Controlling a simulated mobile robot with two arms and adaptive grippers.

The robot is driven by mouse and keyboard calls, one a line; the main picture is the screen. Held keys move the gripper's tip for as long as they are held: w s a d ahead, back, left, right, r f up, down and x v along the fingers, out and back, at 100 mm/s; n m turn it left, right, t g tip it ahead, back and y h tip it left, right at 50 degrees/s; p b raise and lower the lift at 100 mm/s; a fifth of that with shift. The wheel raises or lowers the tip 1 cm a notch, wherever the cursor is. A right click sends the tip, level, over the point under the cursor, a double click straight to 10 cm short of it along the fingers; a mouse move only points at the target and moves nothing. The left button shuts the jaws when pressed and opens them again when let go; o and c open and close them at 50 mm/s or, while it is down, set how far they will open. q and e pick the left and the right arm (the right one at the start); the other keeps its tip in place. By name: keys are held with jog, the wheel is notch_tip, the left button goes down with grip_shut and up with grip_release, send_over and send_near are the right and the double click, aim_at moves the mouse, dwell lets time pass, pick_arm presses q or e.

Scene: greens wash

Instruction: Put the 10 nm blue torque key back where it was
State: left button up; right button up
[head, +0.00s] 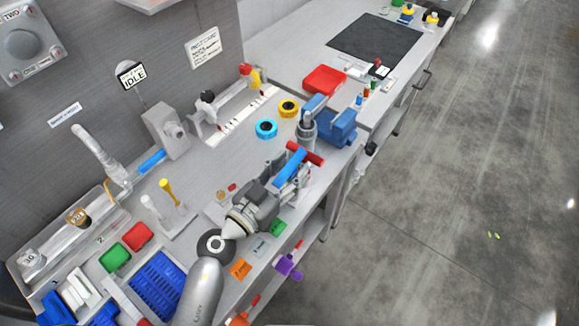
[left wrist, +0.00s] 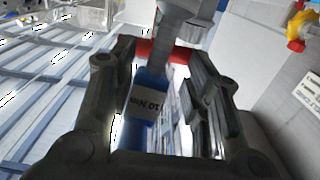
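The blue torque key (head: 289,168) shows in the head view at the bench's front edge, with a red crossbar (head: 313,156) at its far end. In the left wrist view the blue handle (left wrist: 155,82) carries a white label that appears to read 10 Nm. The red bar (left wrist: 150,50) lies beyond it, partly behind a grey shaft. My left gripper (head: 288,172) is around the handle, its fingers standing to either side. A gap shows between the handle and the right-hand finger, so it looks open. My right gripper is in neither view.
A blue vise (head: 340,126) and grey post (head: 307,132) stand just beyond the key. Blue (head: 266,129) and yellow (head: 288,108) rings and a red tray (head: 324,80) lie farther back. A small stand with a yellow-topped tool (head: 168,188) is left. Open floor lies right.

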pick_arm(q)
jog(key=shift+w+r, duration=0.15)
jog(key=shift+w, duration=0.05)
jog(key=shift+s+a+r, duration=0.1)
jog(key=shift+s, duration=0.15)
jog(key=b+v, duration=0.2)
jog(key=v, duration=0.9)
jog(key=shift+s+a, duration=0.2)
jog(key=shift+s, duration=0.1)
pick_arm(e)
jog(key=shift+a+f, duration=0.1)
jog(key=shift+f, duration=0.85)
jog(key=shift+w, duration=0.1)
